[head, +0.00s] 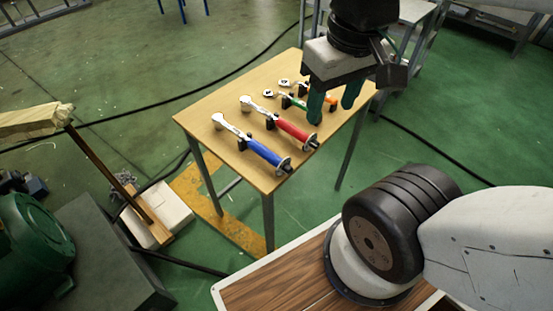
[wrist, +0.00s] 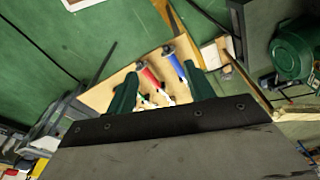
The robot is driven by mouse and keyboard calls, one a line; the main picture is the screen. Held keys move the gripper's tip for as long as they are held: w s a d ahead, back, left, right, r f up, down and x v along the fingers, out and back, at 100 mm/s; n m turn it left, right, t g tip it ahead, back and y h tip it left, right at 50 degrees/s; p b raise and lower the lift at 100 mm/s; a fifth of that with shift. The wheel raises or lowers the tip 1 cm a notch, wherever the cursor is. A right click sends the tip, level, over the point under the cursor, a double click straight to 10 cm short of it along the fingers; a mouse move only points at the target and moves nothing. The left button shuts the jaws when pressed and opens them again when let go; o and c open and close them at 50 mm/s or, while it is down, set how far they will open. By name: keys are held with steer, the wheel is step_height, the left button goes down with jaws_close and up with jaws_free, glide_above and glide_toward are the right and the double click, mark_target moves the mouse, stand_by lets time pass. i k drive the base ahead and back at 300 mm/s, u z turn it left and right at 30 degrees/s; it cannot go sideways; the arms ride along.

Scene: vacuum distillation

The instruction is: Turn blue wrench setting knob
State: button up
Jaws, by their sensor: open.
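The blue wrench (head: 258,149) lies along the near left side of the wooden table (head: 195,114), on small black supports. Its setting knob (head: 284,165) is at the handle's near right end, close to the table edge. The wrench also shows in the wrist view (wrist: 177,66), with its knob end (wrist: 168,49) towards the top. My gripper (head: 334,107) is over the table's right part, to the right of and above the wrenches. Its two green fingers are apart with nothing held between them. The wrist view shows the fingers (wrist: 163,92) on either side of the wrenches.
A red wrench (head: 290,126) lies beside the blue one. Smaller green (head: 291,101) and orange (head: 325,98) wrenches lie further back, partly hidden by my gripper. A green motor (head: 35,235) stands at the far left.

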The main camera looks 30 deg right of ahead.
mark_target(288, 169)
steer(key=z, duration=2.2)
steer(key=k, duration=1.3)
steer(key=u, duration=2.05)
steer(key=i, duration=0.5)
